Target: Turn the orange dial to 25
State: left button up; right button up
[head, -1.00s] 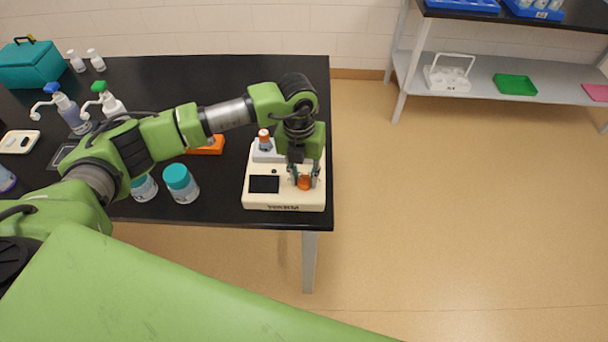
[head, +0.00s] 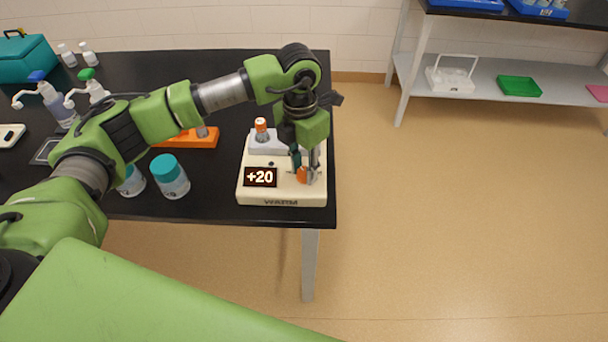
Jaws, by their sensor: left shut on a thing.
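The cream device (head: 285,192) stands at the right front corner of the black table. Its orange dial (head: 302,175) is on the right of its top face, partly hidden by my fingers. Its display (head: 260,177) is lit and reads +20. My left gripper (head: 306,176) points down from above and is shut on the orange dial. A small vial with an orange cap (head: 262,130) stands in the grey block at the back of the device. My right gripper is not in the head view.
Two jars with teal lids (head: 170,177) stand left of the device. An orange rack (head: 190,138) lies behind them. Pump bottles (head: 54,100) and a teal case (head: 24,57) are further left. A shelf unit (head: 490,82) stands at the back right. The floor between is clear.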

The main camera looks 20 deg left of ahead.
aim_at(303, 169)
pick_arm(q)
jog(key=shift+m+b, duration=1.05)
jog(key=shift+m, duration=0.15)
jog(key=o, duration=1.1)
jog(key=r, duration=1.2)
jog(key=shift+w+a, duration=0.25)
